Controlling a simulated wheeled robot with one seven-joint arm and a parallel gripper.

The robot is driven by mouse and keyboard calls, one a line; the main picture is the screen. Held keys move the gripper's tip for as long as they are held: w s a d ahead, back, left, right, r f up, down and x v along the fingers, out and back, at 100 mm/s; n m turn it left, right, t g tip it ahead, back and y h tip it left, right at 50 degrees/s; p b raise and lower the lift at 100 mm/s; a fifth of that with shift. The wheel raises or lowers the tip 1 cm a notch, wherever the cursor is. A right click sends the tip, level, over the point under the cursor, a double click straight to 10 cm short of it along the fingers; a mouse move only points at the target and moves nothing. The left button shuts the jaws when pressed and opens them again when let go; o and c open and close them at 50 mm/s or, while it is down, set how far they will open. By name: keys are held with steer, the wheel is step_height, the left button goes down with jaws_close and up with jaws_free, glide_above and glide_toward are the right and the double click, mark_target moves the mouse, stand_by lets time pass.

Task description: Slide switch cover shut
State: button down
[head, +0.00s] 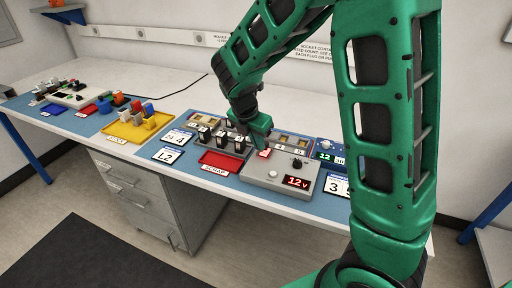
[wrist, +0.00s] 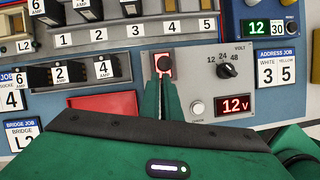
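The switch cover cannot be made out clearly. A small red-edged fitting (wrist: 157,66) with a dark round part (wrist: 165,62) sits at the upper left of the grey panel (wrist: 205,80) in the wrist view. In the head view a red patch (head: 265,153) shows on that grey panel (head: 262,178), just below my gripper (head: 261,142). In the wrist view the green fingers of my gripper (wrist: 164,82) are close together and look shut, with nothing seen between them. Their tips are just in front of the fitting and hide its lower edge; contact cannot be told.
The panel carries a black knob (wrist: 228,70), a white button (wrist: 196,108) and a red "12 V" display (wrist: 235,105). A red tray (head: 221,162) and a block of black numbered plugs (wrist: 75,75) stand to the left. A blue unit (head: 329,150) is at the right.

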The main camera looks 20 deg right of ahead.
mark_target(251, 164)
steer(key=shift+w+d+r, duration=0.1)
steer(key=shift+w+d, duration=0.1)
steer(key=shift+d, duration=0.3)
steer(key=shift+a, duration=0.1)
steer(key=a, duration=0.1)
steer(key=s+a, duration=0.1)
steer(key=a, duration=0.1)
steer(key=s+a, duration=0.1)
steer(key=shift+s+a+r, duration=0.1)
steer(key=shift+a+r, duration=0.05)
steer(key=v, duration=0.9)
steer(key=s+d+r+m+g+y, duration=0.1)
steer(key=s+d+m+g, duration=0.1)
steer(key=s+d+m, duration=1.1)
steer(key=s+d+f+m+y, duration=0.1)
steer(key=s+d+m, duration=0.2)
steer(key=s+m, duration=0.4)
steer(key=s+d+f+m+y, duration=0.1)
steer(key=s+d+m, duration=0.2)
steer(key=s+m, duration=0.5)
steer(key=m, duration=0.2)
steer(key=shift+s+d+m+y, duration=0.3)
steer(key=shift+y, duration=0.1)
